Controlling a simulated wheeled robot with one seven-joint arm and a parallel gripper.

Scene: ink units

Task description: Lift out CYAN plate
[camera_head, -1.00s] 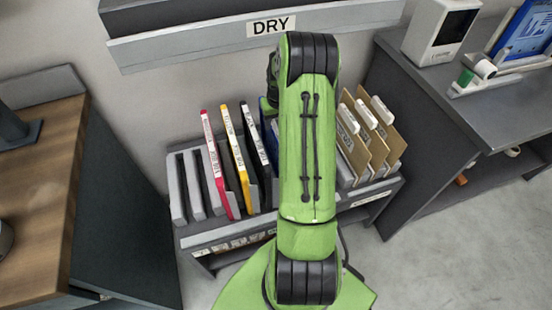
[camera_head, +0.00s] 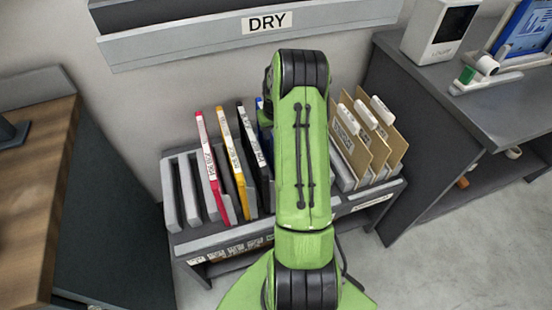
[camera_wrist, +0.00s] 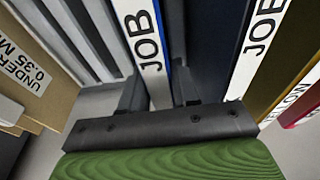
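A blue-edged plate (camera_wrist: 147,45) with a white "JOB" label stands upright in the wrist view. A blue plate also shows as a sliver beside my arm in the head view (camera_head: 260,104). No clearly cyan plate shows. My gripper (camera_wrist: 160,92) has one dark finger on each side of the blue-edged plate's near end. Whether the fingers press on it I cannot tell. In the head view my green arm hides the gripper and the middle of the rack (camera_head: 225,240).
Left of my arm stand a red plate (camera_head: 207,160), a yellow plate (camera_head: 230,150) and a black plate (camera_head: 253,150), with grey dividers farther left. Brown folders (camera_head: 352,150) stand right. A "DRY" shelf (camera_head: 190,40) hangs above; desks flank the rack.

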